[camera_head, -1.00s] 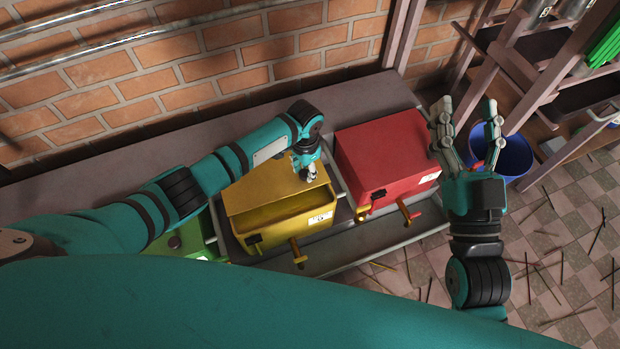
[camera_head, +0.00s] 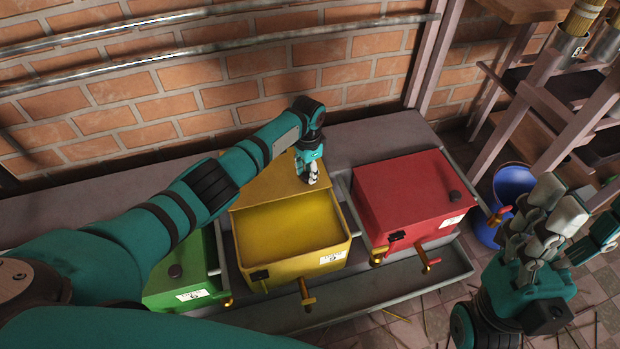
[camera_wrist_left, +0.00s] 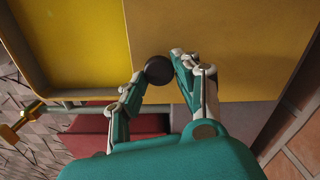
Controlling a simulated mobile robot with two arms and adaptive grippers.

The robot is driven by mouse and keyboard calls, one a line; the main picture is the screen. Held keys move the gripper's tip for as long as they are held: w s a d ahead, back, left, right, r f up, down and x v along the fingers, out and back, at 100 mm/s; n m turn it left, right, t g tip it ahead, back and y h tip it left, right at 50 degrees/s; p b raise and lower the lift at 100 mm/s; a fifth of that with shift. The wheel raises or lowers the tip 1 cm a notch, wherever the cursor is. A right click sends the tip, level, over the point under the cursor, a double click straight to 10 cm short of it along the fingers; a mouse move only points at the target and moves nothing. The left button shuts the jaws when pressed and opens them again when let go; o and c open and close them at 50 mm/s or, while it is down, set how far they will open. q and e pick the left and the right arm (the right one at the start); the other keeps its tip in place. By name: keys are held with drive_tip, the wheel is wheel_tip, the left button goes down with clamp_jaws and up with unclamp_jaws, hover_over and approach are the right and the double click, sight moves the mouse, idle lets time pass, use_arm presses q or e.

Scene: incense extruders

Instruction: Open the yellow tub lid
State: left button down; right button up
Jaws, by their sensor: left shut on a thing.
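The yellow tub (camera_head: 292,232) stands in the middle of the row, with its front part uncovered and its yellow inside showing. Its yellow lid (camera_head: 262,188) is at the back of the opening; whether it is slid or tilted I cannot tell. My left gripper (camera_head: 312,180) is at the right part of the lid. In the left wrist view, its fingers (camera_wrist_left: 158,82) are closed around the black knob (camera_wrist_left: 158,69) on the lid (camera_wrist_left: 225,45). My right gripper (camera_head: 555,212) is open and empty at the right, away from the tubs.
A red tub (camera_head: 408,197) with its lid on stands to the right, and a green tub (camera_head: 180,270) to the left, partly behind my arm. A brick wall (camera_head: 200,90) rises behind. A blue bucket (camera_head: 508,187) and wooden shelving (camera_head: 560,115) are at the right.

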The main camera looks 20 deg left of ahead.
use_arm(q)
drive_tip(key=shift+w, duration=0.1)
idle(0.3)
drive_tip(key=c, duration=0.9)
unclamp_jaws()
drive_tip(key=shift+c, duration=0.2)
wheel_tip(320, 180, up, 12)
